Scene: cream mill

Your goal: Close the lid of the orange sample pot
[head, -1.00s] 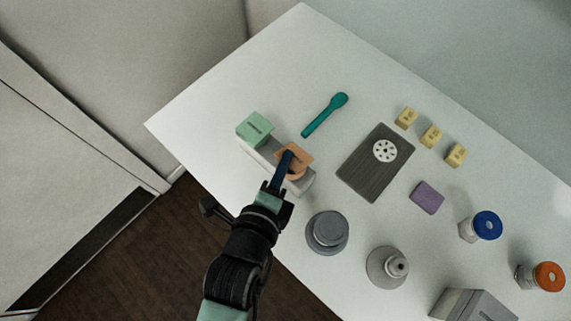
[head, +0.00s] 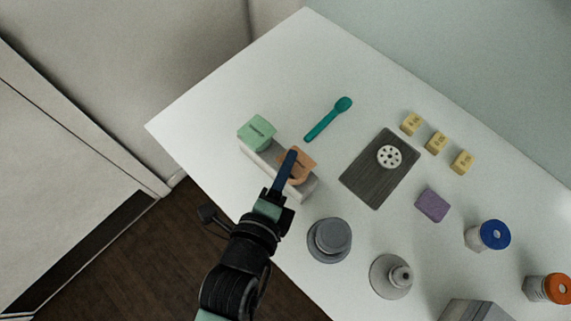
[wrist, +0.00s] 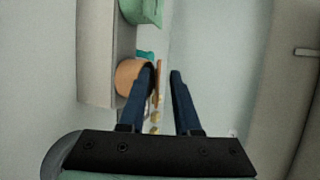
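The orange sample pot (head: 302,180) sits in the right end of a pale grey holder near the table's left front edge. It also shows in the wrist view (wrist: 130,78). Its lid (head: 306,160) is raised, a thin plate seen nearly edge-on beside the pot's mouth in the wrist view (wrist: 159,82). My gripper (wrist: 163,73) has its two dark blue fingers apart. The left finger overlaps the pot's mouth; the lid's edge shows in the gap between the fingers. Whether a finger touches the lid cannot be told. In the head view, the fingers (head: 291,154) hide part of pot and lid.
A green pot (head: 257,133) with a shut lid stands at the holder's left end. A teal spoon (head: 328,119) lies behind. A dark board (head: 365,185) lies to the right. A grey round pot (head: 329,239) and a grey knobbed item (head: 391,275) stand right of my arm.

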